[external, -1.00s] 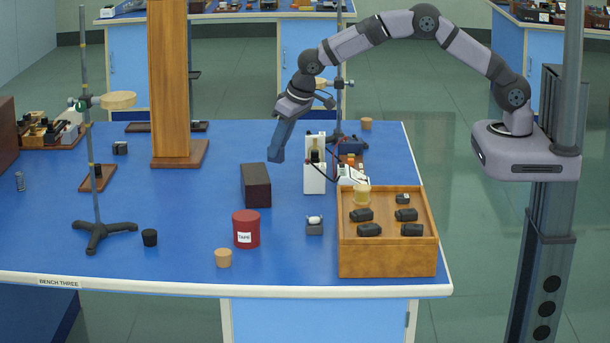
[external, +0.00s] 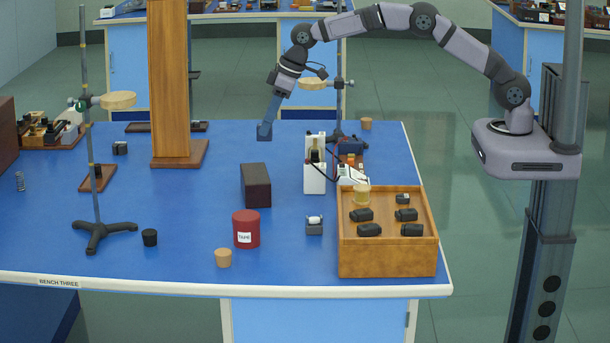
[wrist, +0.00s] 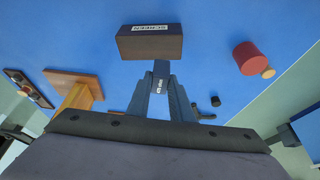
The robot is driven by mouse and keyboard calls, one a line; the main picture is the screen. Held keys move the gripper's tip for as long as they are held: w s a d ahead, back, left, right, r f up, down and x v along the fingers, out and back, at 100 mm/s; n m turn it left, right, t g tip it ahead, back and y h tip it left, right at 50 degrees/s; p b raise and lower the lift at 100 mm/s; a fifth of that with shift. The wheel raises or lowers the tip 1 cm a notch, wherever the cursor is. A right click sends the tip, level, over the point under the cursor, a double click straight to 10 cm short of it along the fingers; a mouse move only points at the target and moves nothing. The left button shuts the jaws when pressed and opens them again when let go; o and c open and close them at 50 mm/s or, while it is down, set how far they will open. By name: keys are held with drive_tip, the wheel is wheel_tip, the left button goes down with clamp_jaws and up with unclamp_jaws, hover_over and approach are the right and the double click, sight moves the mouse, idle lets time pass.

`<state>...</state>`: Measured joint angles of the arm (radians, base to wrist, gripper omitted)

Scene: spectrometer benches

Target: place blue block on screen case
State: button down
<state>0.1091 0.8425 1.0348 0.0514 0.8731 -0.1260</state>
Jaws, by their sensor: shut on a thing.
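The screen case is a dark brown box (external: 256,185) lying on the blue bench. In the wrist view the screen case (wrist: 150,46) shows its SCREEN label, just beyond my fingertips. My gripper (external: 267,122) is in the air above the bench, above and behind the case in the external view. It is shut on the small blue block (external: 264,131), which sits at its fingertips. In the wrist view the block (wrist: 161,67) is between the fingers of my gripper (wrist: 160,86), partly hidden by them. The block is apart from the case in the external view.
A red tape tin (external: 246,228) stands in front of the case. A white instrument (external: 315,176) and a wooden tray (external: 388,258) are to the right. A tall wooden post (external: 170,90) and a clamp stand (external: 96,190) are to the left.

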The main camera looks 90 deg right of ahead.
drive_tip(key=shift+f, duration=0.1)
drive_tip(key=p, duration=0.4)
hover_over(260, 177)
drive_tip(key=s, duration=0.2)
drive_tip(key=shift+s+f, duration=0.1)
drive_tip(key=shift+f, duration=4.8)
drive_tip(key=shift+f+b, duration=0.15)
drive_tip(key=shift+b, duration=0.15)
drive_tip(key=shift+f, duration=0.1)
drive_tip(key=c, duration=1.6)
unclamp_jaws()
